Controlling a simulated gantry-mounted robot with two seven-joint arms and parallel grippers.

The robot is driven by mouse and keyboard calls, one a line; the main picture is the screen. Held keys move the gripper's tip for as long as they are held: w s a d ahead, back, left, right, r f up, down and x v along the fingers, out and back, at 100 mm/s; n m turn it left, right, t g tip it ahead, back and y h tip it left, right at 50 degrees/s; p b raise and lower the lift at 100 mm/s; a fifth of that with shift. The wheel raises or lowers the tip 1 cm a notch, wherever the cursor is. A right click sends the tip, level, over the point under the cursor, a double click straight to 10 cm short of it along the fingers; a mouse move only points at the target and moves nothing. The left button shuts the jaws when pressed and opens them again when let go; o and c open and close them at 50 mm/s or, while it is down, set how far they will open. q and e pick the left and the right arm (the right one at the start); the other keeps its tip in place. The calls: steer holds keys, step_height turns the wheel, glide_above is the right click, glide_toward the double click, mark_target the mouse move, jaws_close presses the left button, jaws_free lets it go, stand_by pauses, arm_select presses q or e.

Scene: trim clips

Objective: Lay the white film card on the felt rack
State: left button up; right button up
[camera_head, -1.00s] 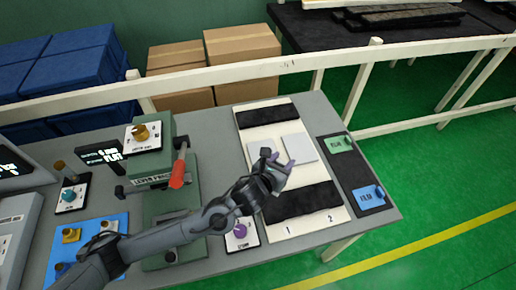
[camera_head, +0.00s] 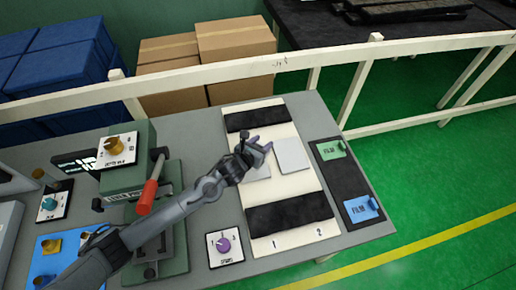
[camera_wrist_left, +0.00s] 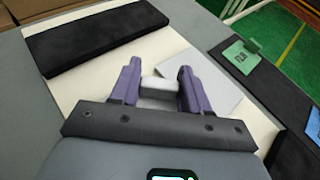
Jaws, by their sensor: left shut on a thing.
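My left gripper (camera_head: 262,143) is over the white board with the dark pads, by its left pale square (camera_head: 261,172). In the left wrist view, its purple fingers (camera_wrist_left: 158,80) are shut on a small white piece (camera_wrist_left: 160,92), which looks like the white film card's grip. Most of the card is hidden, and I cannot tell whether it touches the board. The dark felt rack (camera_head: 346,181) lies right of the board. It carries a green film card (camera_head: 331,150) at its far end and a blue one (camera_head: 361,208) at its near end, with bare felt between. My right gripper is not in view.
The white board (camera_head: 281,134) carries dark pads at its far and near ends and a right pale square (camera_head: 292,155). A green press (camera_head: 128,178) with a red lever stands to the left. A purple-knob box (camera_head: 225,247) sits near the board. A rail (camera_head: 190,76) runs behind the table.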

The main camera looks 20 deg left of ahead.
arm_select(q)
steer(key=shift+w+a+f, duration=0.45)
steer(key=shift+a+f, duration=0.1)
steer(key=shift+a, duration=0.25)
steer(key=shift+f, duration=1.95)
steer(key=shift+f, duration=0.1)
steer(key=shift+f, duration=0.15)
steer(key=o, duration=1)
